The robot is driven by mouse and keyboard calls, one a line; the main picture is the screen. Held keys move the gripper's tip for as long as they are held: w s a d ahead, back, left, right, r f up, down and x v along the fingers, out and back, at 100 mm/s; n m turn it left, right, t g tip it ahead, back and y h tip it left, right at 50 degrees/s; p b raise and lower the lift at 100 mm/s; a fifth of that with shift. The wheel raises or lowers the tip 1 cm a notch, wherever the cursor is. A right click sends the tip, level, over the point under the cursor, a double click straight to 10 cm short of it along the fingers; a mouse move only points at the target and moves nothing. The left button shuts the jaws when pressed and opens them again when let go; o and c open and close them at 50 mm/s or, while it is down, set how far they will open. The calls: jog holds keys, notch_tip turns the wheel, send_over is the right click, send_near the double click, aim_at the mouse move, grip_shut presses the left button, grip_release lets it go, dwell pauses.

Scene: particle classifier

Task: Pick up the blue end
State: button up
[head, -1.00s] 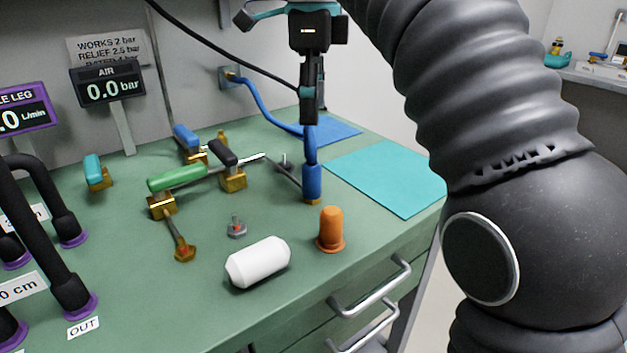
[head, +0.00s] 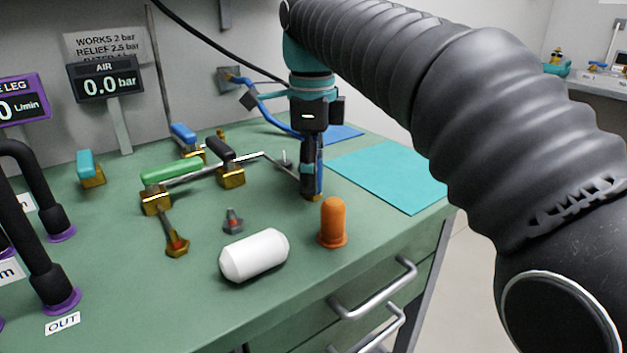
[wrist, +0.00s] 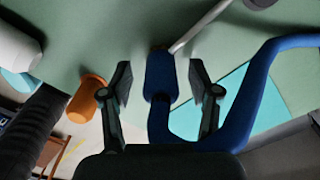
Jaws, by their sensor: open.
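The blue end (wrist: 160,76) is a thick blue cylinder on a blue hose, with a brass tip at its foot. In the wrist view it lies between the two spread fingers of my gripper (wrist: 160,84), with a gap on each side. In the head view my gripper (head: 312,180) points down over the blue end (head: 319,180) and hides most of it. The brass tip shows at the bench top just below the fingers. My gripper is open and around the blue end, not closed on it.
An orange plug (head: 332,222) and a white cylinder (head: 254,255) are in front of my gripper. A valve with a green handle (head: 170,171) and one with a black handle (head: 222,148) are to the left. A teal mat (head: 395,175) lies flat to the right.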

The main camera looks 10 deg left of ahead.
jog(key=shift+f, duration=0.25)
jog(key=c, duration=1.1)
jog(key=shift+r, duration=0.5)
notch_tip(320, 180, up, 4)
jog(key=shift+f+p, duration=0.1)
jog(key=shift+p, duration=0.7)
jog(key=s+d+r, duration=0.5)
jog(key=d+r, duration=0.1)
jog(key=d, duration=0.4)
jog(key=shift+d, duration=0.3)
